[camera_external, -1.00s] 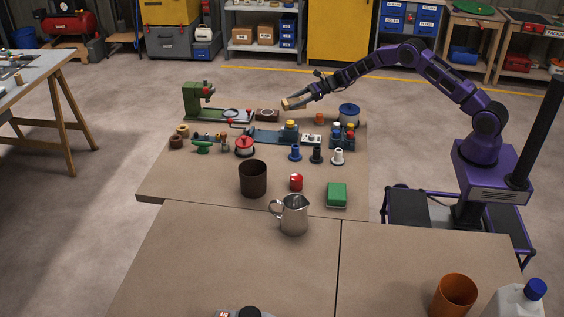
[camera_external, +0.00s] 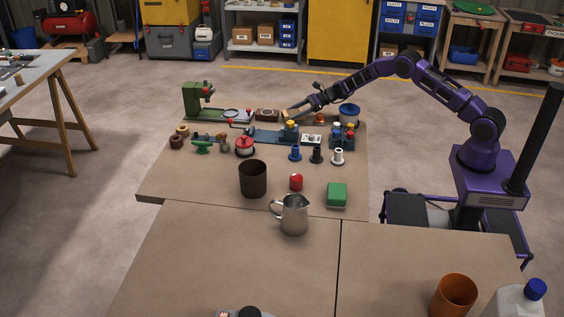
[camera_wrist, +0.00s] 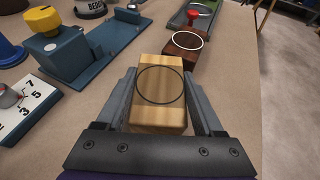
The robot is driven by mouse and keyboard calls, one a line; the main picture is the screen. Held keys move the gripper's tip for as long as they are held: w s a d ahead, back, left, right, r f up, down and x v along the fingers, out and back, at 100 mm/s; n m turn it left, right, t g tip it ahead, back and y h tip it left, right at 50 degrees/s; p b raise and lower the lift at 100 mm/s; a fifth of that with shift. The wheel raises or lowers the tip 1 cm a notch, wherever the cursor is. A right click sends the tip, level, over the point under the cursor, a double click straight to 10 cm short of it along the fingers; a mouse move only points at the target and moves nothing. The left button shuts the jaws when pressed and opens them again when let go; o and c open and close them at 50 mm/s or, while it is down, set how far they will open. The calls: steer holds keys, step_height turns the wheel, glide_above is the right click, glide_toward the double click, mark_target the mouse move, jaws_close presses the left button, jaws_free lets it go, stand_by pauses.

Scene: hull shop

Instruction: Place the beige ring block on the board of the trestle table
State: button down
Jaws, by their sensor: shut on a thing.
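The beige ring block (camera_wrist: 160,88) is a pale wooden block with a dark ring on top. My gripper (camera_wrist: 160,100) is shut on it, one finger on each side. In the external view my gripper (camera_external: 292,113) holds the block low over the far edge of the brown board (camera_external: 210,175). I cannot tell whether the block touches the board. A dark wooden block with a white ring (camera_wrist: 187,43) lies on the board just beyond it, apart from it; it also shows in the external view (camera_external: 267,114).
A blue vise-like device (camera_wrist: 85,48) and a white numbered plate (camera_wrist: 25,108) stand left of my gripper in the wrist view. A green machine (camera_external: 200,100) stands at the board's far left. Bare board runs along the right in the wrist view. A grey-topped table with wooden legs (camera_external: 40,70) stands at left.

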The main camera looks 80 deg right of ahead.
steer(key=shift+f+b, duration=0.6)
steer(key=shift+f, duration=0.3)
